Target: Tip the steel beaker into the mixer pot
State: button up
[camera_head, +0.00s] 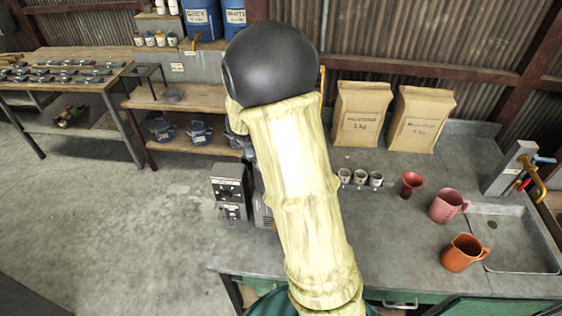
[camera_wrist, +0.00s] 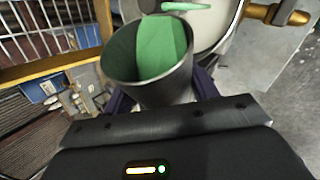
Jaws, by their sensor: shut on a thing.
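In the wrist view the steel beaker (camera_wrist: 122,62) is in my gripper (camera_wrist: 162,95), with a dark finger on each side of it. The beaker's mouth faces the camera, and something green (camera_wrist: 165,42) shows inside it. Only part of this vessel shows. I cannot tell whether the beaker touches it. In the head view my arm hides the gripper, the beaker and the pot.
A sink (camera_head: 512,240) is at the right. A grey control box (camera_head: 231,190) stands left of my arm.

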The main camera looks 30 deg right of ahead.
dwell(0.7)
jog(key=shift+y, duration=0.5)
jog(key=shift+w+f, duration=0.1)
jog(key=shift+w, duration=0.1)
jog(key=shift+a, duration=0.2)
jog(key=shift+s+d, duration=0.1)
jog(key=shift+s, duration=0.1)
jog(key=shift+s+d+f+m+t+b, duration=0.1)
jog(key=shift+d+m+t+b, duration=0.25)
jog(key=shift+d+m, duration=0.1)
jog(key=shift+s+y, duration=0.1)
jog(key=shift+y, duration=0.3)
jog(key=shift+a, duration=0.1)
